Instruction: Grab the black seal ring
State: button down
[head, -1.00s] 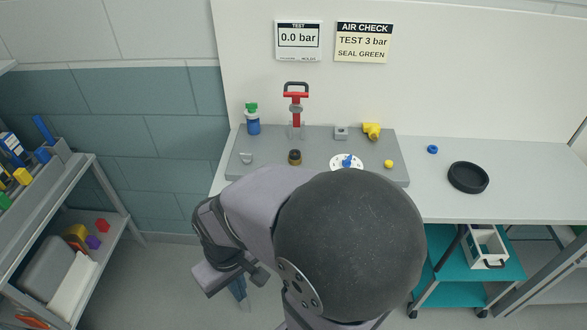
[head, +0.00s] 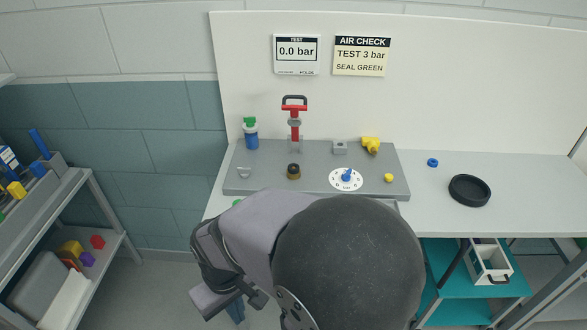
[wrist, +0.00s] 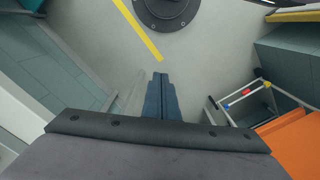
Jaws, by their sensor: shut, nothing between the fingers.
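My gripper (wrist: 160,76) shows in the wrist view with its two blue fingers together and nothing between them. It points down over the floor, apart from the bench. In the head view its fingers (head: 236,311) show partly below my arm, in front of the bench. No separate black seal ring can be made out for certain. A short brass fitting (head: 293,175) with a dark top stands on the grey board; whether that top is a ring I cannot tell. A round, shallow black dish (head: 470,203) lies on the bench at right. My arm hides the bench's front middle.
A shelf rack (head: 70,210) stands left. The bench's right part is mostly clear.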

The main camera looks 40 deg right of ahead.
jog(key=c, duration=2.5)
grip_release()
jog(key=o, duration=1.2)
